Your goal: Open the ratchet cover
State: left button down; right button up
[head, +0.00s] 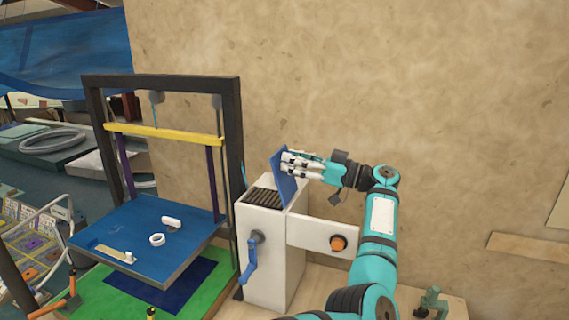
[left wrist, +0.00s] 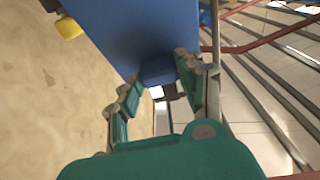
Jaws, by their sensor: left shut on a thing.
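The ratchet cover (head: 281,178) is a blue plate standing up, tilted, at the top of a white box (head: 272,250). Dark ratchet teeth (head: 264,197) show uncovered on the box top, left of the cover. My left gripper (head: 290,162) is at the upper part of the cover, on its right side. In the left wrist view the cover (left wrist: 150,35) fills the upper middle, and my left gripper (left wrist: 160,78) is shut on a small blue tab (left wrist: 157,71) at its edge. My right gripper is in neither view.
Left stands a dark frame with a yellow bar (head: 165,133) over a blue tray (head: 125,235) bearing small white parts. A wall is close behind.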

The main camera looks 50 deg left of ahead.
pick_arm(q)
jog(key=d, duration=0.1)
jog(key=w+d+f+y+b, duration=0.1)
jog(key=w+d+g+y+b, duration=0.1)
jog(key=shift+d+f, duration=0.15)
jog(key=shift+d, duration=0.05)
dwell(0.4)
jog(key=c, duration=1.2)
grip_release()
jog(key=o, duration=0.4)
jog(key=v, duration=0.7)
jog(key=shift+d, duration=0.2)
